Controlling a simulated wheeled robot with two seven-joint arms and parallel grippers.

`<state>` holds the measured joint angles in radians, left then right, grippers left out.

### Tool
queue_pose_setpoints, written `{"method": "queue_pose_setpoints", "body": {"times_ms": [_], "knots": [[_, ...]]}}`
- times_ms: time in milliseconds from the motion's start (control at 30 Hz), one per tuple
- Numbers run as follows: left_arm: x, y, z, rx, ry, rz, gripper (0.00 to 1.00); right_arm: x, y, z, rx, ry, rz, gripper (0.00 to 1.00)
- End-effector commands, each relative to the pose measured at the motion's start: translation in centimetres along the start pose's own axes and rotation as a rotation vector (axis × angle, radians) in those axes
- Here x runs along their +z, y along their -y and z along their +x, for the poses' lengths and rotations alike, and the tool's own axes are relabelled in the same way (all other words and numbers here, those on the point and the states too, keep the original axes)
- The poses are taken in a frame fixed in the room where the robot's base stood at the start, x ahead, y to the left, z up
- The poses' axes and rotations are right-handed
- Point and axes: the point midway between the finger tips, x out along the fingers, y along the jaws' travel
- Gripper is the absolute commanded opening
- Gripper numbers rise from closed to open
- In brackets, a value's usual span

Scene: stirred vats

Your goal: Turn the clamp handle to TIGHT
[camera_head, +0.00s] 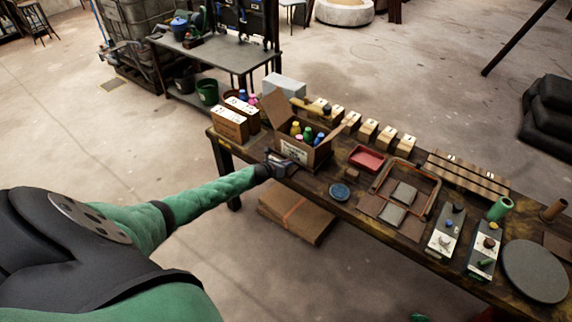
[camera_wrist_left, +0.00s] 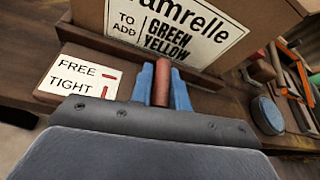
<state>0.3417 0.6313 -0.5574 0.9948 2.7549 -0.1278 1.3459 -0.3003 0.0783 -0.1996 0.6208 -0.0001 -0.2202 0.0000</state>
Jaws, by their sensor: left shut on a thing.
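The clamp handle (camera_wrist_left: 161,84) is a short reddish-brown bar in the left wrist view. The two blue fingers of my left gripper (camera_wrist_left: 162,86) are shut on it, one on each side. The bar runs up and down in that picture, and its lower end is hidden by the gripper body. A white card (camera_wrist_left: 80,80) left of it reads FREE with a level red mark and TIGHT with an upright red mark. In the head view my left gripper (camera_head: 279,165) is at the table's near edge, in front of the open carton (camera_head: 298,151). My right gripper is out of view.
The carton holds several coloured bottles and bears a label (camera_wrist_left: 175,28) right behind the handle. A blue round dish (camera_head: 340,191), a red tray (camera_head: 367,158) and control boxes (camera_head: 445,236) stand to the right.

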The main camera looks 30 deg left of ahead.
Motion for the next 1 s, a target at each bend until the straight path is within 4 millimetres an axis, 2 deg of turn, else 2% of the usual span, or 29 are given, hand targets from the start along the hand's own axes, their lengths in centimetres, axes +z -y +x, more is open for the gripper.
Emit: {"method": "queue_pose_setpoints", "body": {"times_ms": [400, 433, 500, 533, 833, 1000], "knots": [[-0.3, 0.3, 0.0, -0.009, -0.004, 0.001, 0.00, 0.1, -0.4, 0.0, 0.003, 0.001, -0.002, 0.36], [-0.3, 0.3, 0.0, -0.009, -0.004, 0.001, 0.21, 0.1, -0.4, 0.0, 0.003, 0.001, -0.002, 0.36], [-0.3, 0.3, 0.0, -0.008, -0.003, 0.001, 0.35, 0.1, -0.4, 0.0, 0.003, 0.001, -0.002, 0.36], [-0.3, 0.2, 0.0, -0.008, -0.003, 0.001, 0.37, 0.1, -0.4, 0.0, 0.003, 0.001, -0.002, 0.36], [-0.1, 0.1, -0.1, -0.006, -0.002, 0.002, 0.37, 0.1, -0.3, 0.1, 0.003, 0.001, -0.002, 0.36], [-0.3, 0.0, -1.1, -0.006, -0.002, 0.004, 0.37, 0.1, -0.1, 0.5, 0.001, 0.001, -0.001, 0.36]]}}
